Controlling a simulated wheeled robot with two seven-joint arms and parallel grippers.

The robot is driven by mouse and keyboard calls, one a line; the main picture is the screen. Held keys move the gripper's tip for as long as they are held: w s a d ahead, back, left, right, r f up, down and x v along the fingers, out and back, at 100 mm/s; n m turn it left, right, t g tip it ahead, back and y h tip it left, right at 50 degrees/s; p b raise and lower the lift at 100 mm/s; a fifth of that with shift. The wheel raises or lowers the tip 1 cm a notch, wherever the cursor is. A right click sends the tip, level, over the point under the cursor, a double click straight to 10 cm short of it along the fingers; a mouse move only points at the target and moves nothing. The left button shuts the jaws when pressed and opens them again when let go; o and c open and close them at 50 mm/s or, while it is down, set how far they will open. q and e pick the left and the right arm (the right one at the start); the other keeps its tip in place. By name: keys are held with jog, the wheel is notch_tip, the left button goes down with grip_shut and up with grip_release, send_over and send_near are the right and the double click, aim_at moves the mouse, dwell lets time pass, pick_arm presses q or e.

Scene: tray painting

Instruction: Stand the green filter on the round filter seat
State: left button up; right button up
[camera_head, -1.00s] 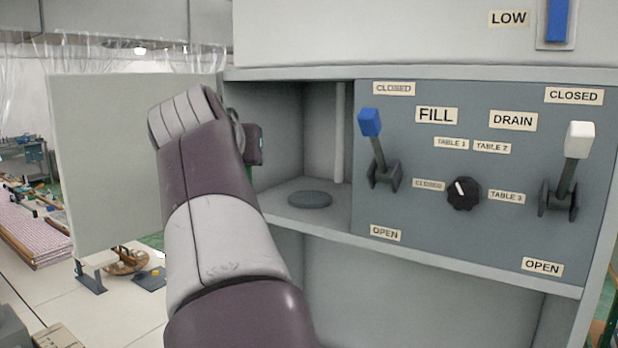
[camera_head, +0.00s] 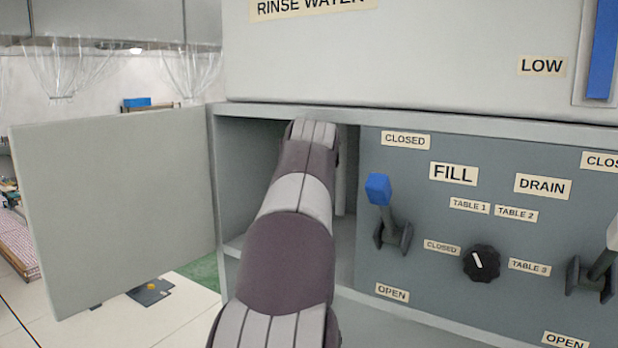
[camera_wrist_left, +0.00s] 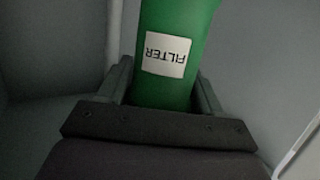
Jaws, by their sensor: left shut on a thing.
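My left gripper (camera_wrist_left: 163,95) is shut on the green filter (camera_wrist_left: 178,28), a green cylinder with a white label reading FILTER, upside down in the left wrist view. The filter's far end runs out of that view at the top. In the head view my left arm reaches into the open cabinet compartment (camera_head: 240,165) and hides the gripper, the filter and the round filter seat. I cannot tell whether the filter touches the seat. My right gripper is in neither view.
The cabinet door (camera_head: 112,205) stands open at the left. Right of the compartment is a panel (camera_head: 440,290) with a blue-tipped lever (camera_head: 378,188), a black knob (camera_head: 481,263) and a white-tipped lever (camera_head: 612,235). A vertical pipe shows in the compartment.

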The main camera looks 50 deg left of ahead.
pick_arm(q)
notch_tip(320, 180, down, 6)
jog(key=shift+s+f+p, duration=0.1)
jog(key=shift+p, duration=0.3)
jog(key=shift+w+f, duration=0.25)
jog(key=shift+f, duration=0.05)
jog(key=shift+s+f+b, duration=0.1)
jog(key=shift+f+b, duration=0.15)
jog(key=shift+b, duration=0.1)
jog(key=o, duration=1)
jog(key=shift+o, duration=0.7)
jog(key=shift+r+p, duration=0.3)
jog(key=shift+p, duration=0.05)
jog(key=b+v, duration=0.2)
jog(key=v, duration=0.1)
jog(key=b+v, duration=0.1)
jog(key=v, duration=0.1)
jog(key=shift+d+f+b, duration=0.1)
jog(key=shift+f+b, duration=0.2)
jog(key=shift+f, duration=0.1)
jog(key=b+v, duration=0.2)
jog(key=v, duration=0.5)
jog(key=shift+r, duration=0.35)
